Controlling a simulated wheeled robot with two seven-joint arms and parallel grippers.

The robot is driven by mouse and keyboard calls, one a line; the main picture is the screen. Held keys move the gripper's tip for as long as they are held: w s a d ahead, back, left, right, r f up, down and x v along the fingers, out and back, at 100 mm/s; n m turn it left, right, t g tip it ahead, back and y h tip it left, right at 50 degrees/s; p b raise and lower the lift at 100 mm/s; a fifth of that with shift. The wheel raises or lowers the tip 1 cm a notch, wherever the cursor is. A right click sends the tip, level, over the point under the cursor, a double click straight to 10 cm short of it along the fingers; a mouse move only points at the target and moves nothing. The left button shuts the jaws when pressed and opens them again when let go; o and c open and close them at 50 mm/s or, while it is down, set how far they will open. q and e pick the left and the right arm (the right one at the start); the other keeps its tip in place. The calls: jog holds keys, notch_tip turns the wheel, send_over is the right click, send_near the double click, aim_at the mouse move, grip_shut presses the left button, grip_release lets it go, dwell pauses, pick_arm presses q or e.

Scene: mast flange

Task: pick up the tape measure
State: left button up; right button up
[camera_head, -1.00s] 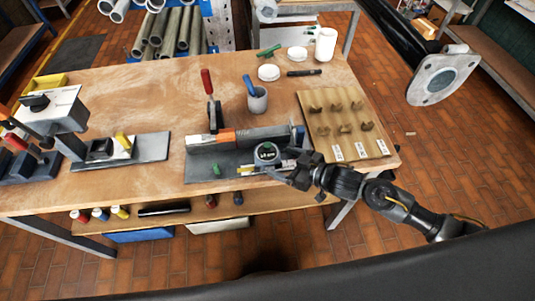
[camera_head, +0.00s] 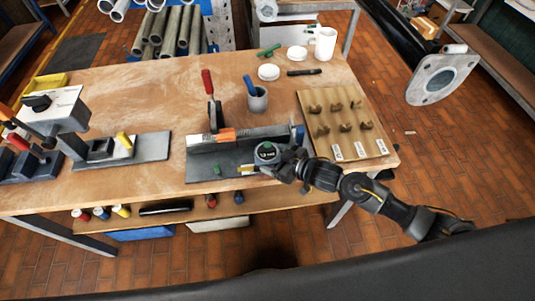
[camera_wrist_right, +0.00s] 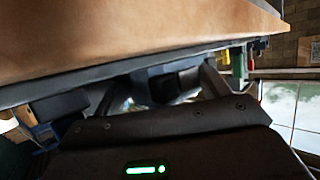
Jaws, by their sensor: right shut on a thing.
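The tape measure (camera_head: 265,153) is a round grey and black thing with a green dot on its top face. It is at the front right of the grey fixture plate (camera_head: 205,174) on the wooden bench. My right gripper (camera_head: 282,163) reaches in from the right and is shut on the tape measure's right side. In the right wrist view the fingers (camera_wrist_right: 150,88) show dark and close up, with a dark body between them. Whether the tape measure touches the plate is hard to tell. My left gripper is not in view.
Behind it stand a long rail (camera_head: 243,139) with an orange part, a red-handled clamp (camera_head: 208,85) and a grey cup (camera_head: 257,99). A board with several brown holders (camera_head: 342,120) lies to the right.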

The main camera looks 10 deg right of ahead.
aim_at(259, 147)
jog(key=shift+r, duration=0.1)
jog(key=shift+r, duration=0.5)
jog(key=shift+s+r+b, duration=0.2)
jog(key=shift+r+b, duration=0.3)
jog(key=shift+r, duration=0.75)
jog(key=s+a+r, duration=0.2)
jog(key=s+r, duration=0.7)
jog(key=s, duration=0.4)
jog(key=shift+s+r, duration=0.2)
jog(key=shift+s, duration=0.05)
jog(key=shift+a, duration=0.1)
